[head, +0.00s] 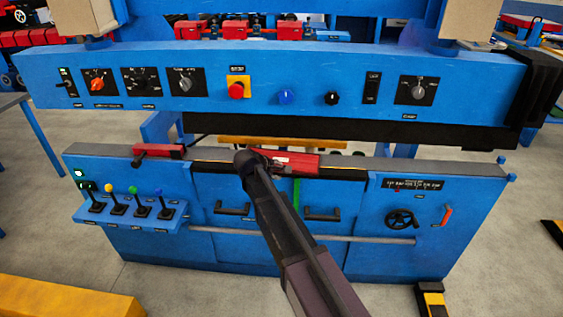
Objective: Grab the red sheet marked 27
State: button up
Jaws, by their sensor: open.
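A red piece (292,161) lies on the grey top ledge of the blue machine, near the middle. It may be the red sheet, but no number 27 can be read on it. My arm reaches up from the lower right, and my dark gripper (250,160) is at the left end of this red piece. My gripper is open; its fingers are small and dark here, and I cannot tell whether they touch the piece. My gripper hides part of the piece's left end. Another red piece (160,151) with a dark handle-like part sits farther left on the ledge.
The blue upper beam (300,75) with knobs and a red stop button (237,90) overhangs the ledge (340,165). Coloured-knob levers (130,205) stand front left, a black handwheel (400,220) front right. A yellow block (60,297) is at lower left. Grey floor lies in front.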

grip_shut()
jog(key=shift+r, duration=0.15)
dwell(0.4)
notch_tip(320, 180, up, 3)
jog(key=p, duration=0.3)
jog(key=s+r+p, duration=0.1)
jog(key=s+p, duration=0.1)
jog(key=s, duration=1.4)
jog(key=shift+a+r, duration=0.4)
